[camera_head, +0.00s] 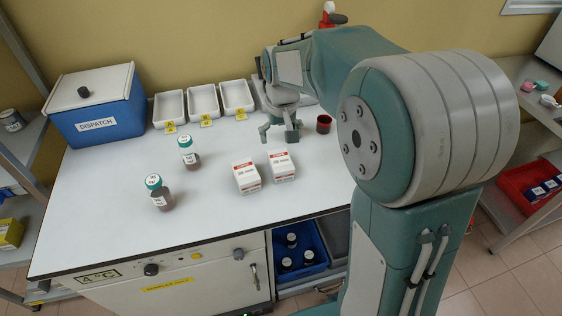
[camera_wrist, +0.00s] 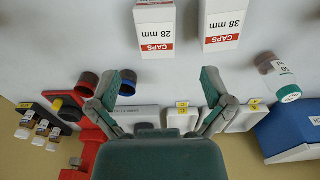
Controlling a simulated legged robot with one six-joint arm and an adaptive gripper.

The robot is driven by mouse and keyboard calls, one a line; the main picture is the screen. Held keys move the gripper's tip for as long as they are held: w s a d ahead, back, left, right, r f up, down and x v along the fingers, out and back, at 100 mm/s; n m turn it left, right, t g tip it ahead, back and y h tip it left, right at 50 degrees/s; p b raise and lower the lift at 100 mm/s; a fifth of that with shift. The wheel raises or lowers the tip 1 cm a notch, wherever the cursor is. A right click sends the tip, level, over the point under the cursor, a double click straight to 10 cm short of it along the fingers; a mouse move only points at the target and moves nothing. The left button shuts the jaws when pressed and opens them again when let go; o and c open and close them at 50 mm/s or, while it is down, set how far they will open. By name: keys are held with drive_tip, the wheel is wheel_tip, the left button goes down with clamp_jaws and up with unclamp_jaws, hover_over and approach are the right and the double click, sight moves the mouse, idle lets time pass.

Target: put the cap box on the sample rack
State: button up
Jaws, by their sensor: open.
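Two white cap boxes with red bands stand side by side on the white bench. The 38 mm box (camera_head: 246,178) is on the left in the head view and the 28 mm box (camera_head: 282,166) is beside it on the right. In the wrist view the 28 mm box (camera_wrist: 154,28) and the 38 mm box (camera_wrist: 222,24) show at the top. My gripper (camera_head: 279,134) is open and empty, behind the boxes and apart from them; its spread fingers also show in the wrist view (camera_wrist: 158,92).
Two capped bottles (camera_head: 188,152) (camera_head: 160,194) stand left of the boxes. White trays (camera_head: 203,101) and a blue dispatch box (camera_head: 98,106) line the back. A dark red cup (camera_head: 324,124) is to the right. An open drawer holds a blue crate (camera_head: 320,258). Shelves stand at both sides.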

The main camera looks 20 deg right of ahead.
sight(280, 159)
drive_tip(key=shift+g, duration=0.3)
drive_tip(key=w+f, duration=0.2)
drive_tip(key=f, duration=0.1)
drive_tip(key=shift+w+d, duration=0.15)
drive_tip(key=shift+w, duration=0.2)
drive_tip(key=shift+f, duration=0.25)
wheel_tip(280, 159, down, 5)
drive_tip(key=shift+r, duration=0.15)
wheel_tip(280, 159, down, 6)
drive_tip(key=shift+d+r, duration=0.15)
drive_tip(key=shift+c, duration=0.3)
